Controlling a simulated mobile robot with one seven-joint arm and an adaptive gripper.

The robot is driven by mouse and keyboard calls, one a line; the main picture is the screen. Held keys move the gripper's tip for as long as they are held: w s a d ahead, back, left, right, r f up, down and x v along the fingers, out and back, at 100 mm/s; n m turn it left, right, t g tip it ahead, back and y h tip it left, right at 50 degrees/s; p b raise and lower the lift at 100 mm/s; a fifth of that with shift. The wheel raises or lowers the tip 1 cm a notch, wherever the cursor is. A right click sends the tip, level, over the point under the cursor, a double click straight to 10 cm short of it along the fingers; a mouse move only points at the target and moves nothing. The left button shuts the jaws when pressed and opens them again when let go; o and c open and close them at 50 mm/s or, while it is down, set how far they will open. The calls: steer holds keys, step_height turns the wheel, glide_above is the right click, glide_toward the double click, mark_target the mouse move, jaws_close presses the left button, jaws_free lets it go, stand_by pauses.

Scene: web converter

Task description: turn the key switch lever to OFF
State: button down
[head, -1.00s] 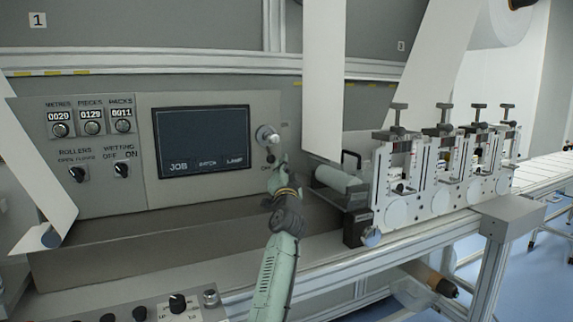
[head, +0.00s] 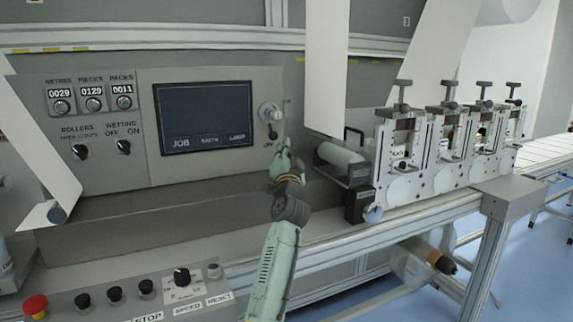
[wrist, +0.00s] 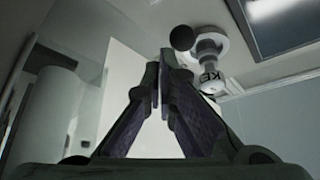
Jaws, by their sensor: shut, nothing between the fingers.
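The key switch (head: 270,112) is a pale round knob on the grey panel, right of the dark screen. Its lever ends in a black ball (head: 273,132) that points down in the head view. Small lettering sits above and below it, too small to read surely. My gripper (head: 284,144) is shut and empty, just below and right of the ball. In the wrist view the fingertips (wrist: 166,58) meet, with the black ball (wrist: 182,38) just beyond and right of them and the key switch (wrist: 208,50) further right. I see no clear contact.
The screen (head: 204,116) is left of the switch. A roller (head: 340,158) and the metal slitter units (head: 405,160) stand close on the right. A hanging white web (head: 326,70) is above right. A lower button panel (head: 130,300) with a red button (head: 36,306) lies in front.

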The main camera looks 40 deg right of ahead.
steer(key=v, duration=0.8)
steer(key=shift+s+a, duration=0.2)
steer(key=shift+s, duration=0.05)
steer(key=shift+f, duration=0.2)
